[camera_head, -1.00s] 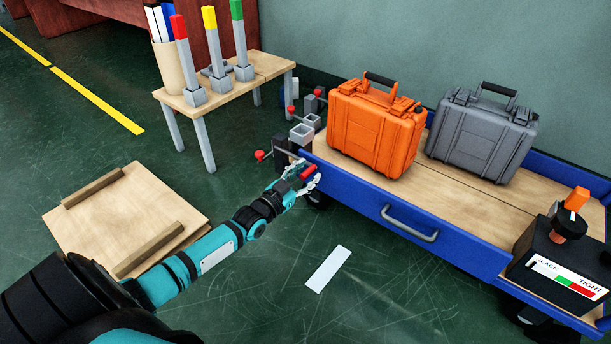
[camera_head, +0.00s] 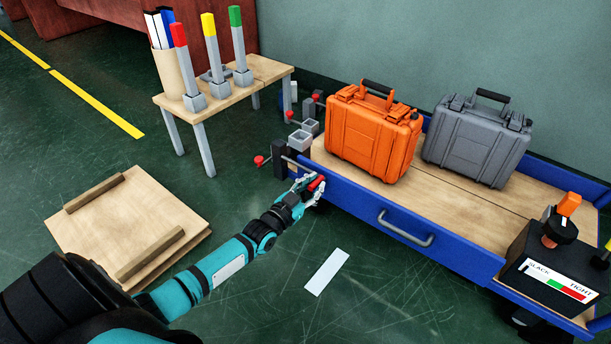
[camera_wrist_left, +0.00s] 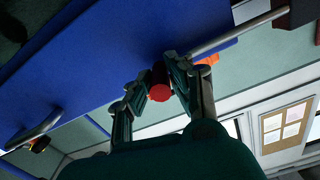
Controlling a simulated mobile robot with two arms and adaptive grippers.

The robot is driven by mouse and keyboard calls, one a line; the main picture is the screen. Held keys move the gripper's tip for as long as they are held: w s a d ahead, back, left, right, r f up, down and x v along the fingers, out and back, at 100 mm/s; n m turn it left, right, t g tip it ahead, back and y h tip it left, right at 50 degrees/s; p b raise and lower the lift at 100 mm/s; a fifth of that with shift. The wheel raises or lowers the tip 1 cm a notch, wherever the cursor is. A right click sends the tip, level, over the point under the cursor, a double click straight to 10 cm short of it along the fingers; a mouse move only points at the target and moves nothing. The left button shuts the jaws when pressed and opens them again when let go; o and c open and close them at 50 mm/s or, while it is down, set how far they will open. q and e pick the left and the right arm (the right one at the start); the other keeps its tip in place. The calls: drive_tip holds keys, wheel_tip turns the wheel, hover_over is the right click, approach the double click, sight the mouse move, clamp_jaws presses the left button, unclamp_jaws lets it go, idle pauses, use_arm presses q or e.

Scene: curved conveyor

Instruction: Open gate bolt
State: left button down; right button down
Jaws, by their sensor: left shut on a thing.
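The gate bolt is a grey rod (camera_head: 298,164) at the left end of the blue cart side (camera_head: 350,203). It runs from a dark block (camera_head: 279,158) toward a red knob (camera_head: 317,184). My left gripper (camera_head: 309,186) is at this knob, outside the blue side panel. In the left wrist view the red knob (camera_wrist_left: 160,92) sits between the two fingertips (camera_wrist_left: 152,88), which are shut on it. The grey rod (camera_wrist_left: 238,34) shows at upper right there. The knob's stem is hidden. My right gripper is in neither view.
An orange case (camera_head: 372,135) and a grey case (camera_head: 477,142) stand on the cart. A black slack/tight box (camera_head: 545,265) is at its right end. Other red-knobbed levers (camera_head: 290,115) are at the cart's left end. A small table (camera_head: 240,85) stands behind. Floor in front is mostly clear.

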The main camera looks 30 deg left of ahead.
use_arm(q)
drive_tip(key=shift+d, duration=0.55)
drive_tip(key=c, duration=1.2)
unclamp_jaws()
drive_tip(key=shift+f, duration=0.1)
drive_tip(key=shift+s, duration=0.1)
drive_tip(key=s+a, duration=0.1)
drive_tip(key=s, duration=1.1)
